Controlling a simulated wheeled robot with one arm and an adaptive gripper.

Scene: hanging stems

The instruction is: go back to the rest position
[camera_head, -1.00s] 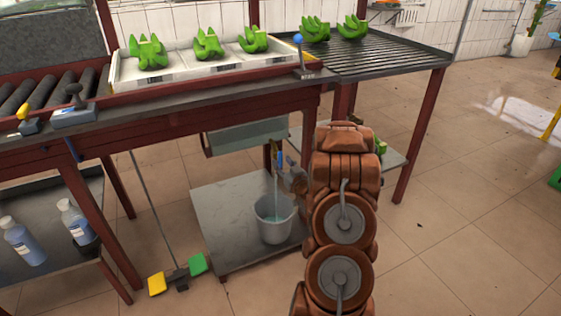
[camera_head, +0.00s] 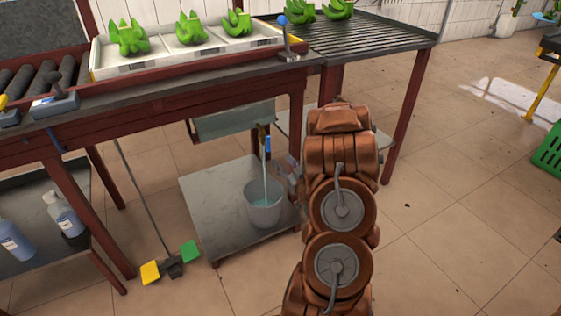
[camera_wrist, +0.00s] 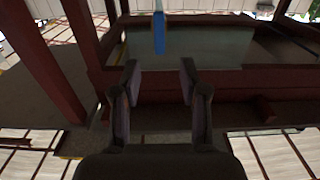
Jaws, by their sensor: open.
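My gripper (camera_wrist: 158,76) shows in the wrist view with its two dark fingers apart and nothing between them. A blue handle (camera_wrist: 159,34) is seen beyond the fingertips, apart from them. In the head view my brown arm hangs in front of the bench, and my gripper is mostly hidden behind it. A grey bucket (camera_head: 263,214) with a blue-handled tool (camera_head: 267,150) standing in it is on the low metal shelf (camera_head: 215,222), left of my arm.
Green banana clusters (camera_head: 191,28) sit in a white tray (camera_head: 165,60) on the bench, with others on the slatted rack (camera_head: 360,38). A squeegee-like tool (camera_head: 173,266) leans at left. A green crate (camera_head: 550,150) is at right.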

